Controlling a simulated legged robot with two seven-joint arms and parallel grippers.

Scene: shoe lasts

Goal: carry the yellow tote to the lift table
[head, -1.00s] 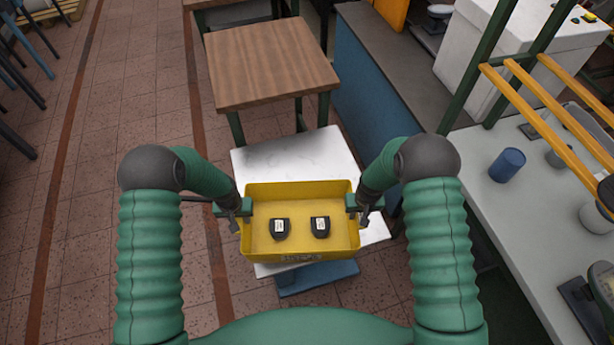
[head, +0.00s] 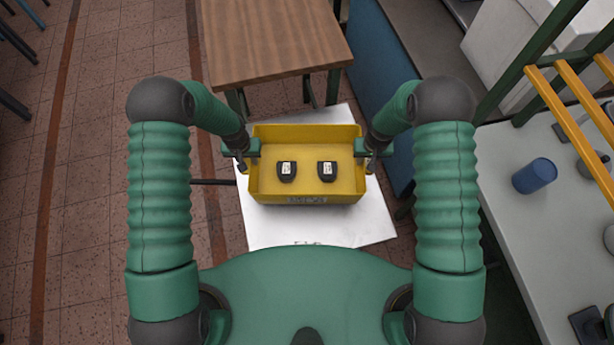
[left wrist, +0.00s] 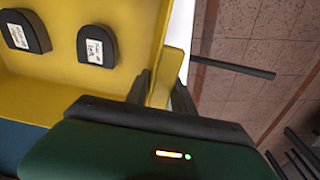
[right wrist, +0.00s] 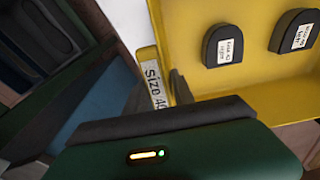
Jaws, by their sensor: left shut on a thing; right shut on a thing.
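The yellow tote (head: 306,197) is upright and level in front of my body, over a white-topped table (head: 320,228). That top looks like the lift table's; I cannot tell whether the tote touches it. Two dark shoe lasts, the left one (head: 287,171) and the right one (head: 327,171), stand inside with white labels. My left gripper (head: 243,158) is shut on the tote's left wall, also seen in the left wrist view (left wrist: 160,88). My right gripper (head: 372,158) is shut on its right wall, also seen in the right wrist view (right wrist: 172,88).
A wooden-topped table (head: 272,40) stands just beyond the white top. A grey bench (head: 530,235) with a blue cup (head: 534,175) and yellow rails (head: 575,130) is on the right.

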